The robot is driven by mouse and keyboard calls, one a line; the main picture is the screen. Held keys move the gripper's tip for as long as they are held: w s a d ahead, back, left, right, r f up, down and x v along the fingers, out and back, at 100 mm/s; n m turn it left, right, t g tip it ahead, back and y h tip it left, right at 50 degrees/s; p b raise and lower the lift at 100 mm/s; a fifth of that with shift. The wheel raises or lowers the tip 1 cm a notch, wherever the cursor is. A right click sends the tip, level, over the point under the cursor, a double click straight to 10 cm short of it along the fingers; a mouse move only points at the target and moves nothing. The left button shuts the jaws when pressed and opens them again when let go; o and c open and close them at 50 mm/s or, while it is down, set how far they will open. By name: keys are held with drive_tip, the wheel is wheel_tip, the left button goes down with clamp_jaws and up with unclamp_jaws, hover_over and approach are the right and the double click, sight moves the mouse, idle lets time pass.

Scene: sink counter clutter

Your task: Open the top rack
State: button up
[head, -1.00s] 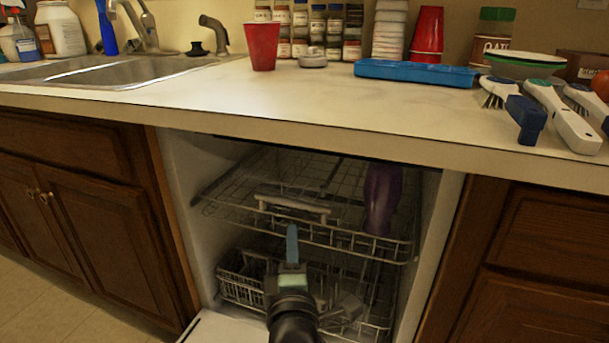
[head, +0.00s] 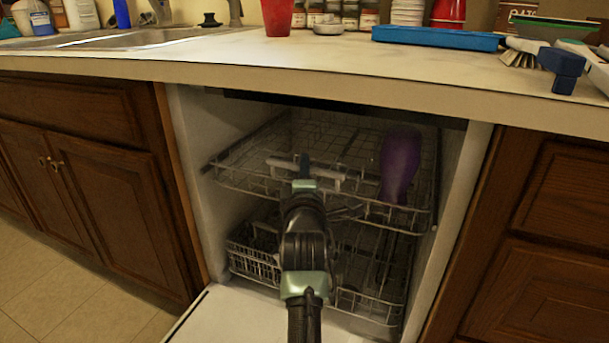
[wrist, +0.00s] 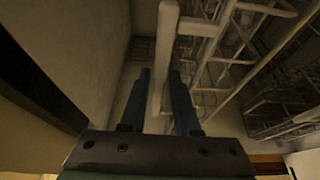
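The top rack (head: 232,183) is a grey wire rack inside the open dishwasher, with a pale handle bar (head: 331,175) at its front. A purple bottle-like object (head: 400,165) stands on its right side. My gripper (head: 303,165) is at the handle in the head view and hides part of it. In the wrist view, my gripper's two dark blue fingers (wrist: 160,98) are apart, with the pale handle bar (wrist: 165,55) running between them. I see a narrow gap beside the bar and cannot tell whether either finger touches it.
The lower rack (head: 380,300) with a basket sits below. The lowered dishwasher door (head: 235,315) lies in front. Wooden cabinets (head: 95,195) flank the opening. The countertop (head: 270,62) overhangs it, carrying a red cup (head: 278,17) and a blue tray (head: 435,39).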

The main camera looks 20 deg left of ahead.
drive_tip(key=shift+w+a, duration=0.1)
drive_tip(key=shift+w, duration=0.15)
clamp_jaws()
idle(1.4)
